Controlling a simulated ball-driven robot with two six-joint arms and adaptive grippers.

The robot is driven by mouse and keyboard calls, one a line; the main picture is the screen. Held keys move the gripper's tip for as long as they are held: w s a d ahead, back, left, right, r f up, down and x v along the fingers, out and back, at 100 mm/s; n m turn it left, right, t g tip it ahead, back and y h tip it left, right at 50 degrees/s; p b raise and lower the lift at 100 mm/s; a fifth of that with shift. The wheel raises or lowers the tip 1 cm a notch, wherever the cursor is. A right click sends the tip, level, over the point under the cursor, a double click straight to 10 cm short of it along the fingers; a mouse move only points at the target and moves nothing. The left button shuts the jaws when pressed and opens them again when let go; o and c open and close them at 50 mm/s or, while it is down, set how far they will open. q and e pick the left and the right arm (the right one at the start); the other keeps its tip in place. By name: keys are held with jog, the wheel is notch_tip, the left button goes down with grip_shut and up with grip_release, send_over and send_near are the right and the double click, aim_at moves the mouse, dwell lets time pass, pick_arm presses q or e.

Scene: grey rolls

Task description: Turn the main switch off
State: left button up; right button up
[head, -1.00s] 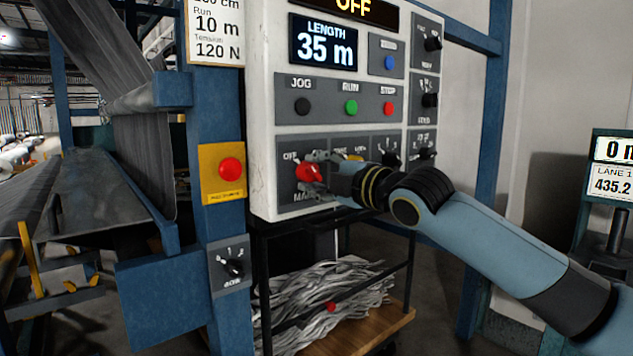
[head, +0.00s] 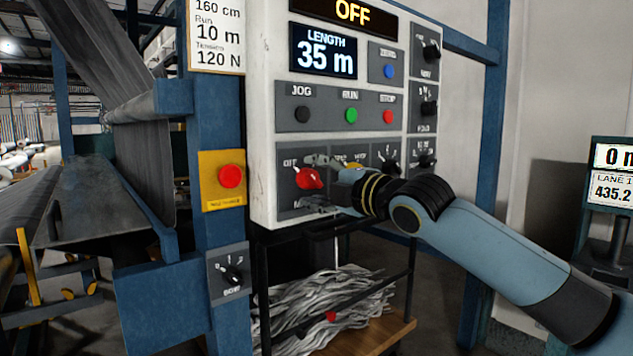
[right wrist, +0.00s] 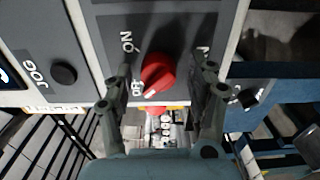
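The main switch is a red rotary knob (head: 308,180) at the lower left of the white control panel, partly framed by my gripper. In the right wrist view the red knob (right wrist: 159,74) has a pale pointer mark turned toward the OFF label, away from ON. The panel's top display (head: 352,12) reads OFF. My right gripper (head: 316,184) is open, one finger above the knob and one below. In the right wrist view its fingers (right wrist: 163,78) stand on either side of the knob with gaps. My left gripper is not in view.
A yellow plate with a red button (head: 231,176) and a small rotary switch (head: 232,270) are on the blue post at left. JOG, RUN and STOP buttons (head: 351,115) sit above. A cart (head: 375,334) with grey strips stands below the panel.

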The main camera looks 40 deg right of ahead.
jog(key=s, duration=0.7)
jog(key=shift+s+d, duration=0.25)
jog(key=shift+d, duration=0.05)
dwell(0.6)
